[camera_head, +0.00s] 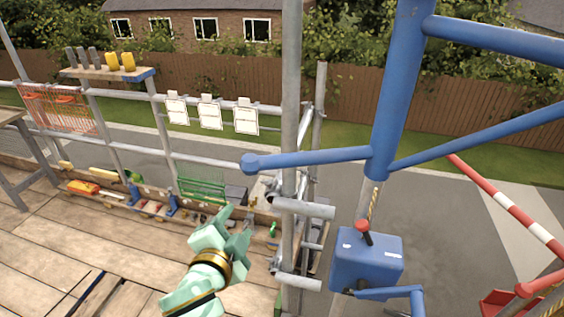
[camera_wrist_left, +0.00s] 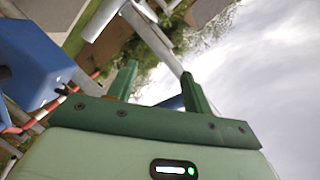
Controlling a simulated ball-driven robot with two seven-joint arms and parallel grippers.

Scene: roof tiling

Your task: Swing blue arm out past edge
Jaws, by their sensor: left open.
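The blue arm (camera_head: 400,90) is a thick blue post with struts reaching right. A thinner blue bar (camera_head: 310,158) sticks out to its left and ends in a round knob (camera_head: 249,164). My left gripper (camera_head: 238,221) is open and empty, below the knob and apart from it in the head view. In the left wrist view its two green fingers (camera_wrist_left: 160,82) stand apart. A small dark blue piece shows low between them; I cannot tell what it is. My right gripper is not in view.
A grey scaffold upright (camera_head: 290,110) with couplers stands between my left gripper and the blue post. A blue winch box (camera_head: 367,262) hangs at the lower right. A red-and-white bar (camera_head: 510,215) slants at right. Tools line the plank deck (camera_head: 60,240) edge.

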